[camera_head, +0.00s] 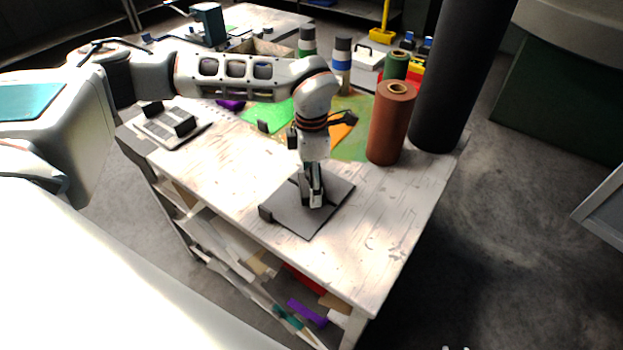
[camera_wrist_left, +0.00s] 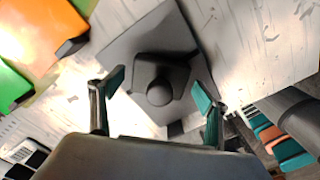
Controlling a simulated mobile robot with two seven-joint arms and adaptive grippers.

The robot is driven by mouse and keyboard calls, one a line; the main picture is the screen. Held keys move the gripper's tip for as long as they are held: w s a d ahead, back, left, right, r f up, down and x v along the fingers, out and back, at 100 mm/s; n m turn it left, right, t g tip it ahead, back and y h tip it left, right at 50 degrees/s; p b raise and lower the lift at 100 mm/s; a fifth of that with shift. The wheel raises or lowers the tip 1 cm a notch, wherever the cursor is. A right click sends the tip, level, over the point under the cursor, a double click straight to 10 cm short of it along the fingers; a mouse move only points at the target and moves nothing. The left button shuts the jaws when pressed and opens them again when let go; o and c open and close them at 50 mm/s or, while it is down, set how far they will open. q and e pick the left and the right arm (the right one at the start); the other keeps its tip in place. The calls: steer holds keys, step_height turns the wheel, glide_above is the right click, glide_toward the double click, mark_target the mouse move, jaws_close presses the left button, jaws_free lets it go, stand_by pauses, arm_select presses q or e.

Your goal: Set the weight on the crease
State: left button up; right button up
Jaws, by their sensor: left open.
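A dark grey weight with a round knob (camera_wrist_left: 160,92) stands on a flat dark grey plate (camera_wrist_left: 128,50), seen in the left wrist view. In the head view the plate (camera_head: 292,222) lies near the table's front edge, and my gripper largely hides the weight. My left gripper (camera_head: 314,198) points down over the plate. Its teal-lined fingers are apart, one on each side of the weight, and I see no clear contact. An orange sheet (camera_head: 340,132) and a green sheet (camera_head: 268,117) lie farther back. I cannot make out a crease. My right gripper is out of view.
A brown roll (camera_head: 389,125) and a tall black roll (camera_head: 455,80) stand at the table's right side. Bottles and a white box (camera_head: 369,58) stand behind. A grey tray (camera_head: 172,125) sits at the left. The tabletop (camera_head: 375,225) right of the plate is clear.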

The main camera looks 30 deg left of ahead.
arm_select(q)
step_height(320, 180, up, 12)
steer(key=shift+r+b, duration=0.15)
steer(key=shift+b, duration=0.2)
stand_by(0.6)
